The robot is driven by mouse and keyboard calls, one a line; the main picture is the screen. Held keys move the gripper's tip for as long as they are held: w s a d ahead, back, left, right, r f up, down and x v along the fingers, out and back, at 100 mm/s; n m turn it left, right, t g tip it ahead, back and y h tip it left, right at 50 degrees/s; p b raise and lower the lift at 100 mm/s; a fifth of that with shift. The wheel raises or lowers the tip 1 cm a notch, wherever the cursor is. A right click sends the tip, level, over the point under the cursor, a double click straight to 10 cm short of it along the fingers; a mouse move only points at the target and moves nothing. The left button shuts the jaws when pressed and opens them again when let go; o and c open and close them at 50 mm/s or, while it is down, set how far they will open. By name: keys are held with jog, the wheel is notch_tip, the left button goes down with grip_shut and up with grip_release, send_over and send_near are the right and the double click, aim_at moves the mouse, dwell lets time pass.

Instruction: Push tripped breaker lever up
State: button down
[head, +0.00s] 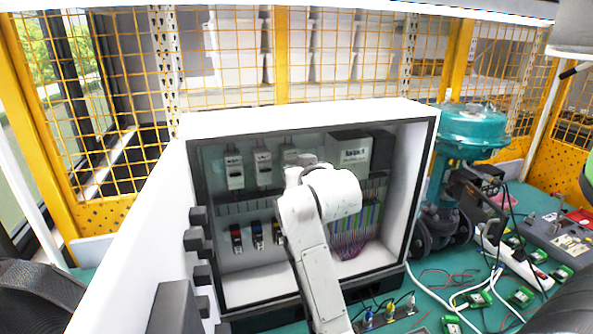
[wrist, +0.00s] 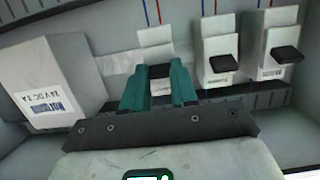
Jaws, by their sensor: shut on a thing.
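Three white breakers stand in a row at the upper left inside the open cabinet (head: 310,113) in the head view. The breaker nearest the power supply (head: 290,155) is partly hidden by my arm; it also shows in the wrist view (wrist: 154,38). My gripper (wrist: 158,72), with teal fingers, is at this breaker, shut on its dark lever (wrist: 160,71). The lever shows only between the fingertips, so its exact angle is unclear. The other two breakers have black levers (wrist: 223,62) and (wrist: 287,54), both untouched. My arm hides the gripper in the head view.
A white power supply (wrist: 48,78) sits close to the gripper, and also shows in the head view (head: 349,149). The open white door (head: 140,240) stands at the cabinet's left. A teal valve actuator (head: 470,125) stands right of the cabinet.

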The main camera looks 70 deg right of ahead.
dwell(0.5)
jog(key=c, duration=0.9)
grip_release()
